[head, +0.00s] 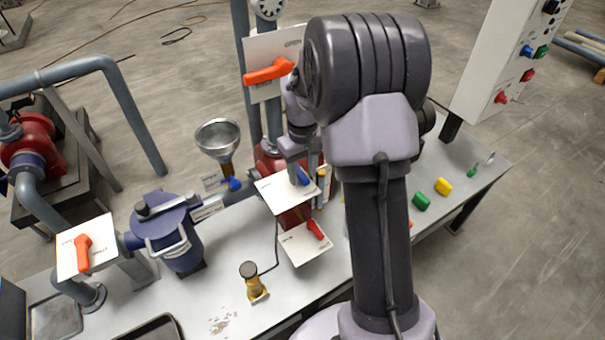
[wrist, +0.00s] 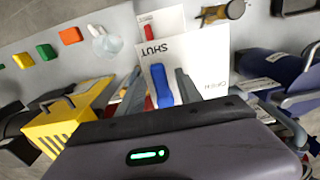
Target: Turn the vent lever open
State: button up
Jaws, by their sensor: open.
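A blue lever (head: 303,176) sits on a white plate (head: 277,193) above the bench. In the wrist view the blue lever (wrist: 161,86) stands between my fingers, beside the word SHUT. The word OPEN is at the other side of that plate (wrist: 205,72). I cannot read a vent label. My gripper (head: 299,168) is over the plate in the head view. In the wrist view my gripper (wrist: 159,74) is open, with a finger on each side of the lever. I cannot tell whether either finger touches it.
A red lever (head: 316,229) on a lower plate is close by. Orange levers are on a tall plate (head: 268,72) and a left plate (head: 83,252). A funnel (head: 218,137), a blue housing (head: 172,235) and a yellow-brown fitting (head: 255,285) stand nearby. Coloured blocks (head: 443,186) lie to the right.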

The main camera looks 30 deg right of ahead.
grip_shut()
jog(key=shift+a, duration=0.1)
jog(key=shift+w+a+m+b, duration=0.2)
jog(key=shift+w+a+m, duration=0.45)
jog(key=shift+m, duration=2.35)
jog(key=shift+w+a+m+b, duration=0.15)
jog(key=shift+w+a+m, duration=0.55)
jog(key=shift+m, duration=2.3)
jog(key=shift+w+a+m+b, duration=0.2)
jog(key=shift+w+a+m, duration=0.45)
jog(key=shift+m, duration=2.35)
